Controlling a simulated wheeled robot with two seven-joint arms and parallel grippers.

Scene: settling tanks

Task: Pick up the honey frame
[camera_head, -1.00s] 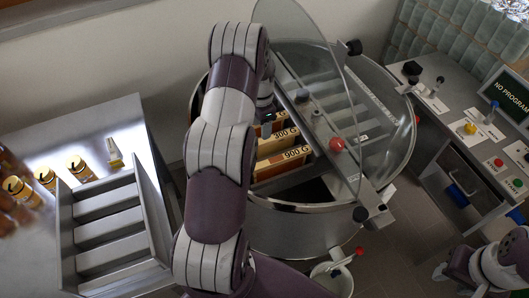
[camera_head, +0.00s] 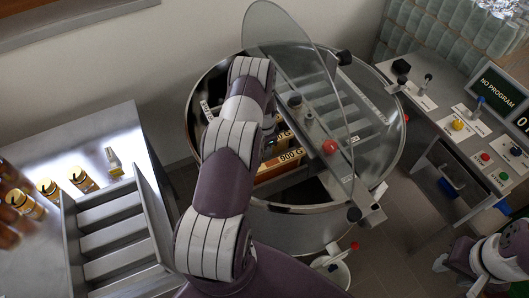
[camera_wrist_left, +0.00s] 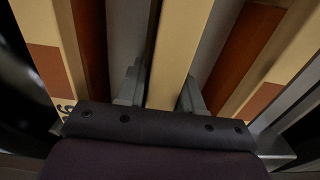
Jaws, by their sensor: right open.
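Wooden honey frames stand in the round steel drum (camera_head: 200,150); one labelled "900 G" (camera_head: 290,157) shows beside my left arm. In the head view my left gripper is hidden behind its own arm, which reaches over the drum. In the left wrist view a pale frame top bar (camera_wrist_left: 175,50) runs between the two fingers of my left gripper (camera_wrist_left: 162,92). The fingers lie close along both sides of the bar; whether they press on it I cannot tell. My right gripper (camera_head: 440,263) is open and empty at the lower right, apart from the frames.
A slotted metal rack (camera_head: 115,240) and honey jars (camera_head: 82,179) are on the left table. A control panel (camera_head: 470,130) with buttons and screen stands right. A bucket (camera_head: 335,270) sits below the drum.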

